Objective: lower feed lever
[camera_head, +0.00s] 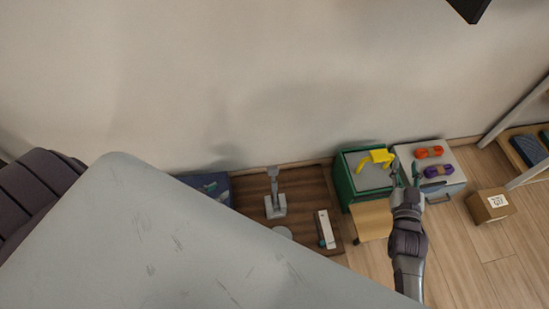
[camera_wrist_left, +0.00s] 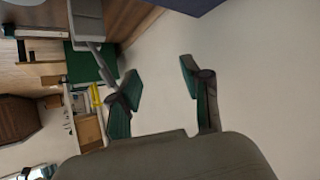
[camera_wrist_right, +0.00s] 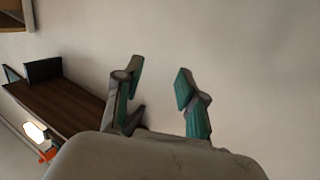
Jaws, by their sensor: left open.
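A grey upright lever (camera_head: 273,179) rises from a pale block on the brown bench in the head view. In the left wrist view a grey rod (camera_wrist_left: 104,65) runs from a grey block down behind one finger; contact cannot be told. A yellow handle (camera_head: 378,157) sits on the green box; which of the two is the feed lever is not marked. My left gripper (camera_wrist_left: 158,82) is open and empty; in the head view it cannot be made out. My right gripper (camera_head: 404,174), also in its wrist view (camera_wrist_right: 160,81), is open and empty, beside the yellow handle.
The green box (camera_head: 346,185) stands right of the brown bench (camera_head: 246,190). A grey cabinet (camera_head: 452,163) holds orange (camera_head: 429,152) and purple (camera_head: 438,171) cord bundles. A cardboard box (camera_head: 490,206) lies on the floor near a shelf. The wall is close behind.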

